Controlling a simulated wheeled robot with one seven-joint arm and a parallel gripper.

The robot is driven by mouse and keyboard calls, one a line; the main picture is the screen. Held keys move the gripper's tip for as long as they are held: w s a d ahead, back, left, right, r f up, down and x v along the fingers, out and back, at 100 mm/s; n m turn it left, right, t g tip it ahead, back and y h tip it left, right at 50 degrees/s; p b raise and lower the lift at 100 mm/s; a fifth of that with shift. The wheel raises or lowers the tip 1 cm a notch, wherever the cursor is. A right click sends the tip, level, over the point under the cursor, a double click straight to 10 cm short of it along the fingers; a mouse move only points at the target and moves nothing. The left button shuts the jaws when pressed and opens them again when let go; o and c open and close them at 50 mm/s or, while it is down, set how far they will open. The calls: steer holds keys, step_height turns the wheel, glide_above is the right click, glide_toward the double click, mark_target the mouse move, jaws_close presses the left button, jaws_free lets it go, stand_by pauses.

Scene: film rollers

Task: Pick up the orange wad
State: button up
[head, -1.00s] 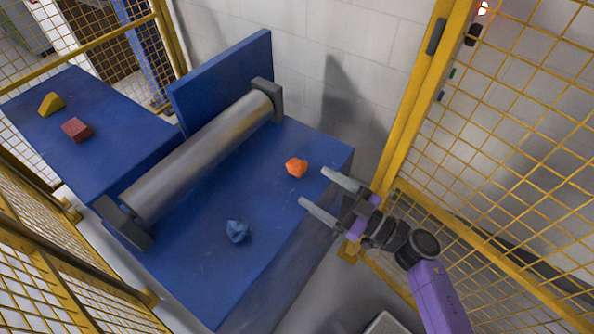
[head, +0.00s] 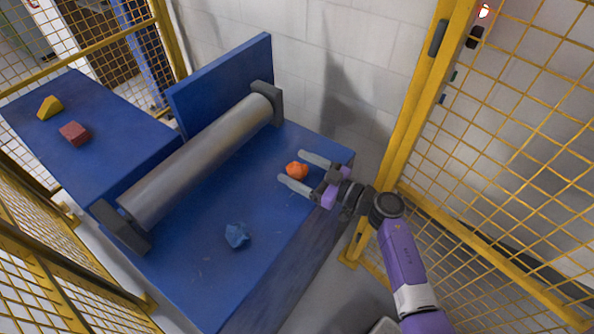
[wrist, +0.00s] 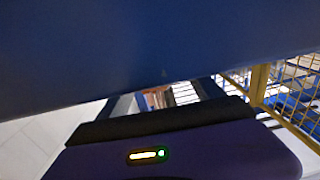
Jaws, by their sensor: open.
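The orange wad (head: 296,170) is a small crumpled lump on the blue table (head: 200,270), near its right edge and in front of the roller. My gripper (head: 291,166) is open, and its two grey fingers point left toward the roller. In the head view the wad appears between the fingertips. I cannot tell whether either finger touches it. The wrist view shows a dark blue surface and my gripper's purple housing; the wad and fingertips do not show there.
A large grey roller (head: 200,160) on dark end blocks crosses the table, with a blue upright panel (head: 225,80) behind it. A blue wad (head: 237,236) lies nearer the front. A red block (head: 75,133) and a yellow wedge (head: 50,107) lie beyond. Yellow mesh fencing (head: 500,150) stands right.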

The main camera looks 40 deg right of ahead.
steer(key=shift+w, duration=0.3)
steer(key=shift+c, duration=0.4)
steer(key=c, duration=1.2)
